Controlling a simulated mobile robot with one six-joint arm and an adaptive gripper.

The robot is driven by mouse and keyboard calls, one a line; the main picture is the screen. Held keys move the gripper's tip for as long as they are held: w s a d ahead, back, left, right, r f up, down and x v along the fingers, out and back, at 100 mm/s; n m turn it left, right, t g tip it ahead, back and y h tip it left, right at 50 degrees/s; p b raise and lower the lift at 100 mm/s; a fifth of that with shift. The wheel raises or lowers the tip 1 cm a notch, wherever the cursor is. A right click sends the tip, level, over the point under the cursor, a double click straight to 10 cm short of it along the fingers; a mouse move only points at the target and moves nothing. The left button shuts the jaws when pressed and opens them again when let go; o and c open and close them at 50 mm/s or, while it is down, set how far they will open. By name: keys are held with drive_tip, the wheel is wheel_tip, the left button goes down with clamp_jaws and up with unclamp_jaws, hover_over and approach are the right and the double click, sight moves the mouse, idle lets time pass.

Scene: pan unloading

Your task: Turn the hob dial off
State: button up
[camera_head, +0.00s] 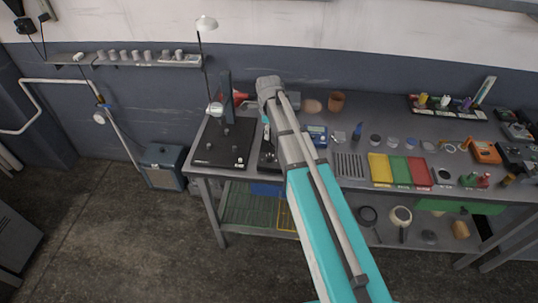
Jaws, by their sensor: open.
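I cannot make out a hob dial for certain. A flat black unit (212,150) with an upright dark post and small pale knobs (239,161) stands at the left end of the workbench. A second dark unit (267,160) stands just right of it, partly hidden by my arm. I cannot tell which of these is the hob, or how any knob is turned. My grey and turquoise arm reaches up from the bottom middle to above the bench. My gripper is not visible; the arm's upper end seems to hide it.
Round pans (368,215) lie below.

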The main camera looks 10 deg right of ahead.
sight(269, 155)
drive_tip(key=shift+f, duration=0.15)
wheel_tip(269, 155, down, 14)
drive_tip(key=b, duration=1.3)
drive_tip(key=shift+r+b, duration=0.25)
drive_tip(key=shift+b, duration=0.05)
drive_tip(key=c, duration=1.1)
drive_tip(key=shift+c, duration=0.2)
